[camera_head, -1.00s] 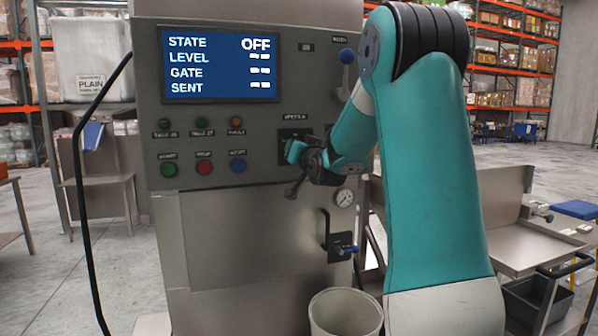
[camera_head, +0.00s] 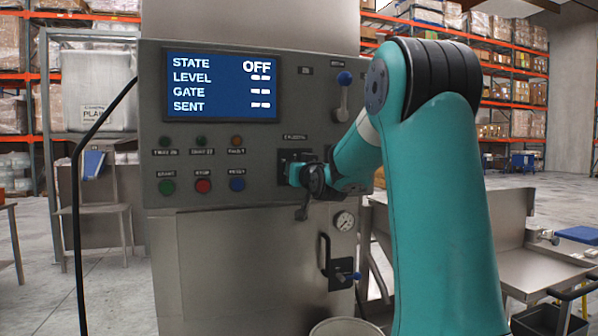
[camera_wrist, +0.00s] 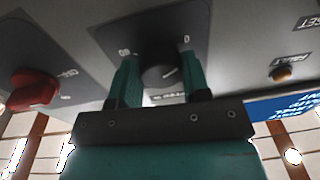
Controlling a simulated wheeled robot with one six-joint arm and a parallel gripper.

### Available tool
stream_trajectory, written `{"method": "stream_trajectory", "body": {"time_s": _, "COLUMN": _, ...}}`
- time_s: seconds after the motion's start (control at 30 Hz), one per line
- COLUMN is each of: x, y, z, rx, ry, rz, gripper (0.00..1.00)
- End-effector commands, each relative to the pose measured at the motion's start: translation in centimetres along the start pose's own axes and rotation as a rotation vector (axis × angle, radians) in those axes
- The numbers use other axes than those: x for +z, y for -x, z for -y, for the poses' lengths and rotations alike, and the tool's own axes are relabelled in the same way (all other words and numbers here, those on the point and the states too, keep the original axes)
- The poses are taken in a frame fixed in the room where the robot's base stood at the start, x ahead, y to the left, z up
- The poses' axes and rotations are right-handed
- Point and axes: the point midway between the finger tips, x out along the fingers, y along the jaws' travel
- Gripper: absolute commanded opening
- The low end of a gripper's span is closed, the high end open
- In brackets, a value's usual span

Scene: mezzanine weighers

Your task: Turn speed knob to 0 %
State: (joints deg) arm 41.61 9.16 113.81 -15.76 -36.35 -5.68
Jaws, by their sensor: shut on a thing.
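The speed knob (camera_wrist: 160,76) is a round black knob on a dark plate of the machine's panel. In the wrist view, the plate's printed marks appear upside down, with a 0 at the upper right of the knob and another scale mark at its upper left. A short pale pointer line on the knob tilts toward the upper right. My gripper (camera_wrist: 157,66) has its two teal fingers on either side of the knob and is shut on it. In the head view, my gripper (camera_head: 297,176) is against the dark plate (camera_head: 287,156) and hides the knob.
The screen (camera_head: 221,86) reads STATE OFF. Green, red and blue buttons (camera_head: 203,186) sit left of my gripper. A red knob (camera_wrist: 35,90) shows in the wrist view.

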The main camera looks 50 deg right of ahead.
Motion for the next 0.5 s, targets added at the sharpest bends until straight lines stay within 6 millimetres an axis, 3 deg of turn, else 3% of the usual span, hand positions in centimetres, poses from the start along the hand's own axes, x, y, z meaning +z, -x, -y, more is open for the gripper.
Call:
{"method": "stream_trajectory", "body": {"time_s": 0.03, "x": 0.41, "y": 0.02, "z": -0.02, "rx": 0.001, "ry": 0.000, "rz": 0.010, "gripper": 0.19}}
{"method": "stream_trajectory", "body": {"time_s": 0.07, "x": 0.41, "y": 0.02, "z": -0.02, "rx": 0.001, "ry": 0.000, "rz": 0.010, "gripper": 0.50}}
{"method": "stream_trajectory", "body": {"time_s": 0.13, "x": 0.36, "y": 0.02, "z": -0.02, "rx": 0.001, "ry": -0.001, "rz": 0.009, "gripper": 0.66}}
{"method": "stream_trajectory", "body": {"time_s": 0.5, "x": 0.17, "y": 0.51, "z": -0.04, "rx": 0.001, "ry": -0.001, "rz": 0.002, "gripper": 0.68}}
